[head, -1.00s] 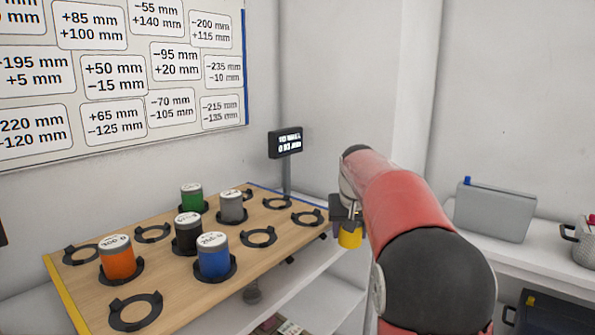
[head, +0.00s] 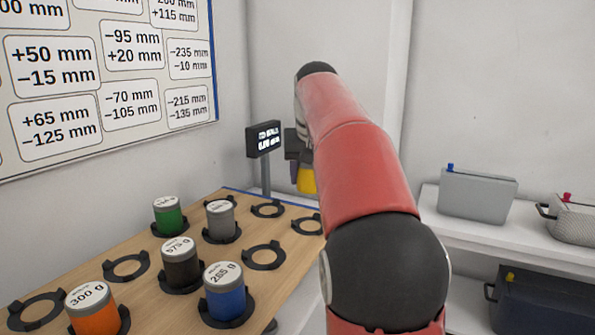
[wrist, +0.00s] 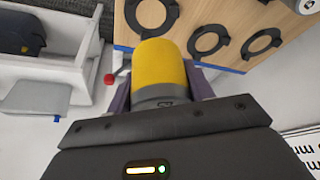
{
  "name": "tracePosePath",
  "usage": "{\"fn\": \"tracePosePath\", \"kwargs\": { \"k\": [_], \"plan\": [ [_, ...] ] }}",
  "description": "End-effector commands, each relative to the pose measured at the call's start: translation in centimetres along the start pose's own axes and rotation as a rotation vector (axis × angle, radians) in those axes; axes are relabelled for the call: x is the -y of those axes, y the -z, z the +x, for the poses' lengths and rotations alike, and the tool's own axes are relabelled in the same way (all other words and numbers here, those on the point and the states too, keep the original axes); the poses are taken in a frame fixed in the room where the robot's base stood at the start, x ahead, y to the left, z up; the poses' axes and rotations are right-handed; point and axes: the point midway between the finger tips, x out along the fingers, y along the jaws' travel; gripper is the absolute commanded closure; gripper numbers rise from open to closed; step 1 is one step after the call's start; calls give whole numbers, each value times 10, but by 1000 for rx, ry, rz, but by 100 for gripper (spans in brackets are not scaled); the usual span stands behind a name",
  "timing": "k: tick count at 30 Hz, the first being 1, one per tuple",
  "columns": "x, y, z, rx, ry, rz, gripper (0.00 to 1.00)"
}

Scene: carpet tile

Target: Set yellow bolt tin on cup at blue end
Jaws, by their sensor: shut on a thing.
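The yellow bolt tin (head: 306,180) is held in my gripper (head: 297,160), partly hidden by my red arm in the head view. In the wrist view the yellow tin (wrist: 161,67) sits between the two fingers of my gripper (wrist: 158,88), which is shut on it. The wooden board (head: 225,262) has a blue strip (head: 232,189) along its far right edge. Empty black ring cups near that blue end are one at the back (head: 267,209) and one at the right (head: 307,224). The wrist view shows several empty cups, one of them the middle cup (wrist: 209,41). The tin is apart from them.
Green (head: 168,217), grey (head: 220,221), black (head: 181,264), blue (head: 225,292) and orange (head: 93,308) tins stand in cups on the board. A small display on a post (head: 264,140) rises behind the blue end. A shelf with a grey case (head: 477,193) stands at right.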

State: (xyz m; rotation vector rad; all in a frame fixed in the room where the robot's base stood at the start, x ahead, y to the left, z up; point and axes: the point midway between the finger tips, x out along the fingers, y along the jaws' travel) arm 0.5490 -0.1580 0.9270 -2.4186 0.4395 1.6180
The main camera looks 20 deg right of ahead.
Motion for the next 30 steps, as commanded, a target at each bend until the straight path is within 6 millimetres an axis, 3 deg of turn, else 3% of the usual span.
{"fn": "tracePosePath", "kwargs": {
  "k": [10,21,30],
  "plan": [
    [0,-4,-2,-3,1,-1,82],
    [0,-22,43,-3,1,-1,82],
    [0,-30,65,-3,0,-1,82]
  ]
}}
